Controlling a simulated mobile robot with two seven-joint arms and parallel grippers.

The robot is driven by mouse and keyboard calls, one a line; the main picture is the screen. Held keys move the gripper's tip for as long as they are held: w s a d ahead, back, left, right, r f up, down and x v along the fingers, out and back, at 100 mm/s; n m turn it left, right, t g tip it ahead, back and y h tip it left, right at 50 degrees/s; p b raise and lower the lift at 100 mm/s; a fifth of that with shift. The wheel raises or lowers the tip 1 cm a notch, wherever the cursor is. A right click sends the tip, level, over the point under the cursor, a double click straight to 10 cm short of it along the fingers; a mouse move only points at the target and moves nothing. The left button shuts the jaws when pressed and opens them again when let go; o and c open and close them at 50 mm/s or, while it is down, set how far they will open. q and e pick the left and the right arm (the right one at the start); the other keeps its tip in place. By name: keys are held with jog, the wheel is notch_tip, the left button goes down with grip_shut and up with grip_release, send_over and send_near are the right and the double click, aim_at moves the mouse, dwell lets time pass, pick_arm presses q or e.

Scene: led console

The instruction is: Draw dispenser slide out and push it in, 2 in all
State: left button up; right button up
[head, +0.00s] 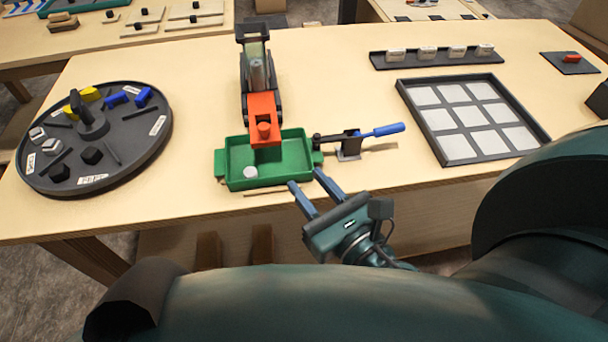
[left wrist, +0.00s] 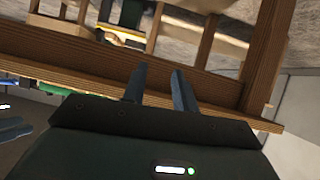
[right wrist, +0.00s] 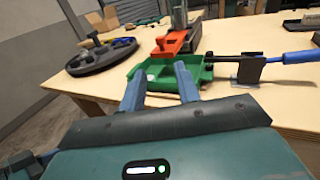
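The dispenser (head: 257,75) stands at the table's middle with a dark frame and upright tube. Its orange slide (head: 264,106), with a round knob, reaches forward over the back of a green tray (head: 297,166). A pale round puck (head: 250,172) lies in the tray. My right gripper (head: 305,179) is open and empty by the tray's front right corner; its fingers (right wrist: 160,82) point toward the tray in the right wrist view. My left gripper (left wrist: 158,72) is open and empty, facing the table's wooden underframe; it is outside the head view.
A blue-handled lever (head: 380,131) on a metal bracket stands just right of the tray. A dark round turntable (head: 125,158) with several parts is at left. A gridded tray (head: 432,145) and a rack of white blocks (head: 400,64) are at right.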

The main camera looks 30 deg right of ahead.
aim_at(267, 131)
jog(key=shift+s+d+r+n+y+b, duration=0.1)
jog(key=shift+s+d+n+y+b, duration=0.25)
jog(key=shift+s+d, duration=0.35)
jog(key=shift+c, duration=1.4)
jog(key=shift+s+r+y, duration=0.15)
jog(key=shift+r+y, duration=0.05)
jog(key=shift+y, duration=0.05)
jog(key=shift+c, duration=0.8)
jog(key=shift+w+b, duration=0.3)
jog(key=shift+w, duration=0.2)
grip_shut()
jog(key=shift+g, duration=0.3)
jog(key=x, duration=1.3)
jog(key=shift+r, duration=0.15)
jog(key=shift+p, duration=0.3)
